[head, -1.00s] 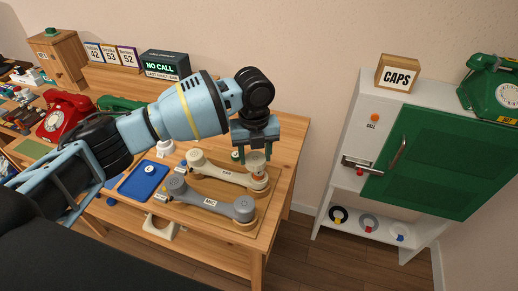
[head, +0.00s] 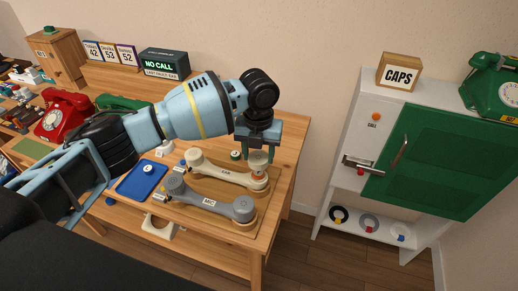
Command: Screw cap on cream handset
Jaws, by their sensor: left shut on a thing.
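The cream handset (head: 220,171) lies on a wooden board on the bench, in front of the back wall. A pale cap (head: 259,158) is at the handset's right end, above an orange-brown ring (head: 259,173). My left gripper (head: 260,153) points down over that end and is shut on the cap. Whether the cap is seated on the threads is too small to tell. My right gripper is not in view.
A grey handset (head: 208,202) lies in front of the cream one. A blue tray (head: 142,180) is to the left, with a red phone (head: 63,115) farther left. A white cabinet with a green door (head: 435,160) stands right, across a floor gap.

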